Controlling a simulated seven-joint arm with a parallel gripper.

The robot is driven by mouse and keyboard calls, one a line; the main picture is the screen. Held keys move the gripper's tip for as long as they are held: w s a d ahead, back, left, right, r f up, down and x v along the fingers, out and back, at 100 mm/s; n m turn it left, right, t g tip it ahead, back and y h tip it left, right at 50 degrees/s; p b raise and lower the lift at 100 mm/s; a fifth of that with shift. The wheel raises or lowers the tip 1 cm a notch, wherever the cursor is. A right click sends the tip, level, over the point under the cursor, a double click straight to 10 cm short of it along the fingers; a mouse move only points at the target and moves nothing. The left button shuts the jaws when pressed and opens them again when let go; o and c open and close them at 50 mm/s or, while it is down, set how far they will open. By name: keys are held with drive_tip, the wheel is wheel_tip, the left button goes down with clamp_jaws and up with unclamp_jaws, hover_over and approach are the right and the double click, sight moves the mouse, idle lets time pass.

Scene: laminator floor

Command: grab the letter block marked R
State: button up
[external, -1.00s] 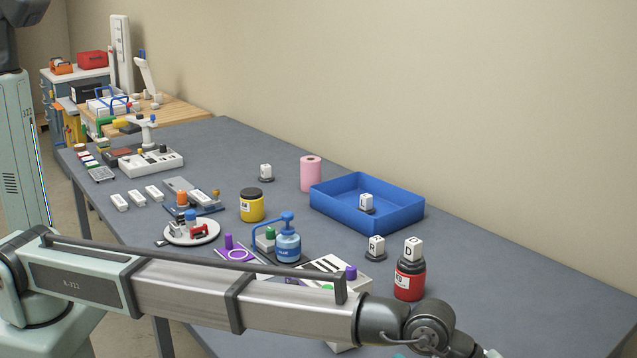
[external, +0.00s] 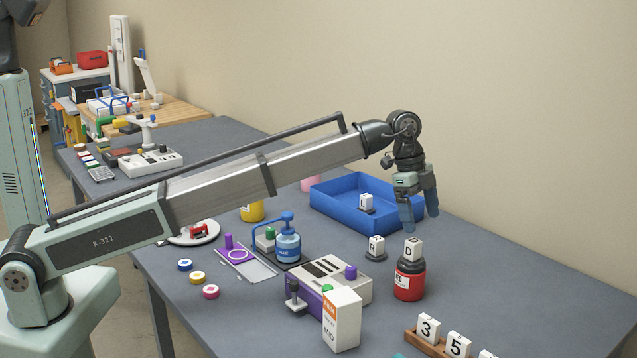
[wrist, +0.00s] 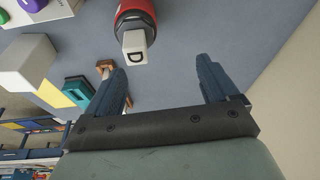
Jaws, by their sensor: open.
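The white block marked R (external: 376,244) stands upright on a small dark round base on the grey table, left of the red bottle (external: 408,282) and in front of the blue tray. My gripper (external: 420,218) is open and empty, fingers pointing down, above and to the right of the R block in the external view. A white block marked D (external: 413,248) sits on top of the red bottle. In the wrist view, the D block (wrist: 134,46) shows beyond my fingers (wrist: 160,72); I cannot make out the R block there.
The blue tray (external: 410,215) holds another lettered block (external: 366,202) on a dark base. A grey and purple machine (external: 325,290), a white box (external: 342,320) and a blue pump bottle (external: 288,245) stand left of the red bottle. Numbered blocks (external: 428,327) sit on a wooden rack in front.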

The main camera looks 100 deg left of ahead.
sight(377, 239)
drive_tip(key=s+a+f+m+g+y, duration=0.1)
drive_tip(key=s+a+f+m+g, duration=0.15)
drive_tip(key=s+a, duration=0.95)
drive_tip(key=shift+n, duration=0.25)
drive_tip(key=f, duration=0.2)
drive_tip(key=w+a+f, duration=0.1)
drive_tip(key=f, duration=0.2)
drive_tip(key=w+f, duration=0.1)
drive_tip(key=f, duration=0.2)
drive_tip(key=shift+a+f, duration=0.25)
drive_tip(key=shift+a, duration=0.15)
drive_tip(key=shift+w+a+f, duration=0.1)
drive_tip(key=shift+f, duration=1.4)
drive_tip(key=shift+w+a+f, duration=0.1)
drive_tip(key=shift+f, duration=1.35)
drive_tip(key=shift+c, duration=0.3)
drive_tip(key=c, duration=1.4)
